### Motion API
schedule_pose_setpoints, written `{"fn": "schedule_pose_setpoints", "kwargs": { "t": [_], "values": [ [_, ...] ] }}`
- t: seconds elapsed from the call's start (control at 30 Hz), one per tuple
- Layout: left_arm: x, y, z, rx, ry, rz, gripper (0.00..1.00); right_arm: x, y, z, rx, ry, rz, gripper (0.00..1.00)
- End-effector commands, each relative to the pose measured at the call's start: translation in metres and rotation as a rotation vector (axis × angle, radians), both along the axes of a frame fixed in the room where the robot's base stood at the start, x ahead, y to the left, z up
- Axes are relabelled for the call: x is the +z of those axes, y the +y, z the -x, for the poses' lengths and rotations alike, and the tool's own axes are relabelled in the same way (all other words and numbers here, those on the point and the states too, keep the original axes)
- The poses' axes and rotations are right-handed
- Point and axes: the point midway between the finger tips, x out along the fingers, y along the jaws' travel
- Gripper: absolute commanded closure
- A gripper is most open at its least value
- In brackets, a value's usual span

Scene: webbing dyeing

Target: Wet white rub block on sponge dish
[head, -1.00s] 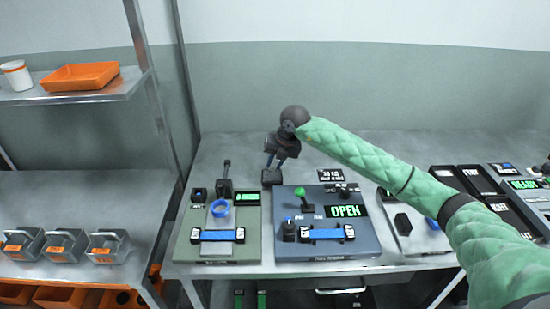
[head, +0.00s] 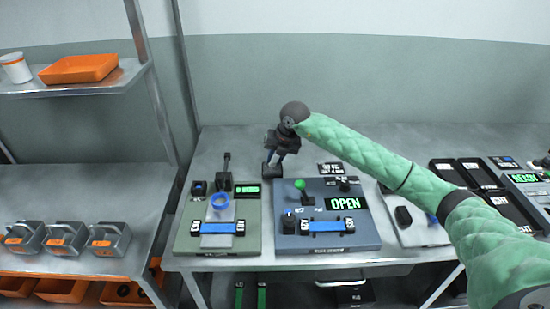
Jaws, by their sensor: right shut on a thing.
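My right gripper (head: 275,160) points down at the back of the table, just behind the gap between the green and blue-grey panels. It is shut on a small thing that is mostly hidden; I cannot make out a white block. A small dark square item (head: 272,170) shows right at the fingertips. It may be the sponge dish, but I cannot tell, nor whether the held thing touches it. My left gripper is not in view.
The green panel (head: 190,240) carries a blue ring (head: 220,201) and an upright lever. The blue-grey panel (head: 368,238) has a green-knobbed lever (head: 301,185) and an OPEN display. Black trays (head: 480,177) lie at right. Grey weights (head: 110,239) stand on the left shelf.

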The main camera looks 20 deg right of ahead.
Motion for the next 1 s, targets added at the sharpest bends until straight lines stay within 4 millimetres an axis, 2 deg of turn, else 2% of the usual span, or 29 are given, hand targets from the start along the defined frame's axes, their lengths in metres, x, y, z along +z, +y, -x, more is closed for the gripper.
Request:
{"fn": "schedule_pose_setpoints", "kwargs": {
  "t": [1.0],
  "values": [
    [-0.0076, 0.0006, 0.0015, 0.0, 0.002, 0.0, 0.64, -0.0093, -0.0001, -0.0001, 0.0, 0.0, 0.0, 1.0]
  ]
}}
